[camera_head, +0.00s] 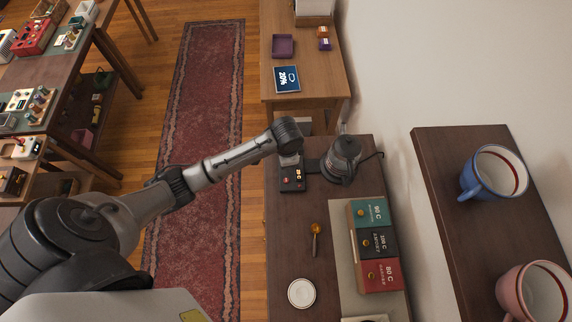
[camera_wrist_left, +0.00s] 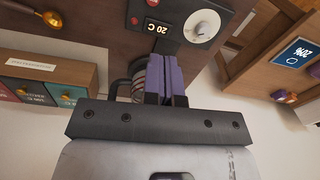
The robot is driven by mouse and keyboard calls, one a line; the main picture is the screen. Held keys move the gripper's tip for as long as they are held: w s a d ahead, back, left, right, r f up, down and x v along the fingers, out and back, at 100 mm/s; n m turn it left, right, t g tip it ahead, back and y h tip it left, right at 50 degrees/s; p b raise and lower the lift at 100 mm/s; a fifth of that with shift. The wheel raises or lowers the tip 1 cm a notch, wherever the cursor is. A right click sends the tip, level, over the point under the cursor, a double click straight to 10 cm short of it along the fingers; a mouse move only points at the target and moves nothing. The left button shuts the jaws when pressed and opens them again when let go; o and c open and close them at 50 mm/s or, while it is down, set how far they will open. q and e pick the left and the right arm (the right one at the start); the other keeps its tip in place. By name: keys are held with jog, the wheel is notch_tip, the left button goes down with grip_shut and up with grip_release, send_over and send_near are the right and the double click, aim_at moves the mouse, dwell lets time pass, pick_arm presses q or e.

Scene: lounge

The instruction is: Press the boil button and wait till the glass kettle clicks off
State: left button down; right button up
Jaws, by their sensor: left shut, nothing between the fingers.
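The glass kettle (camera_head: 343,158) stands on the dark shelf by the wall. Its dark control base (camera_head: 293,180) is beside it to the left, with a lit display and a small red button. In the left wrist view the control base (camera_wrist_left: 180,12) shows a "20 C" display, a red button (camera_wrist_left: 134,20) and a white knob (camera_wrist_left: 202,26). My left gripper (camera_wrist_left: 166,60) is shut and empty, its purple fingers pointing toward the panel; I cannot tell whether they touch it. In the head view the left gripper (camera_head: 290,158) is over the panel's far end. The kettle is mostly hidden in the wrist view.
Tea boxes (camera_head: 372,242), a brass scoop (camera_head: 316,238) and a white dish (camera_head: 301,292) lie nearer on the same shelf. Blue (camera_head: 492,172) and pink (camera_head: 535,292) mugs stand on a shelf at right. A wooden table (camera_head: 310,70) with a "20%" sign is beyond.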

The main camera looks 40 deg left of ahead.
aim_at(286, 180)
pick_arm(q)
jog(key=shift+s+m+g, duration=0.3)
jog(key=shift+s+m, duration=0.05)
jog(key=shift+m, duration=0.35)
notch_tip(286, 180, down, 12)
jog(key=shift+d+f, duration=0.1)
jog(key=shift+f, duration=0.9)
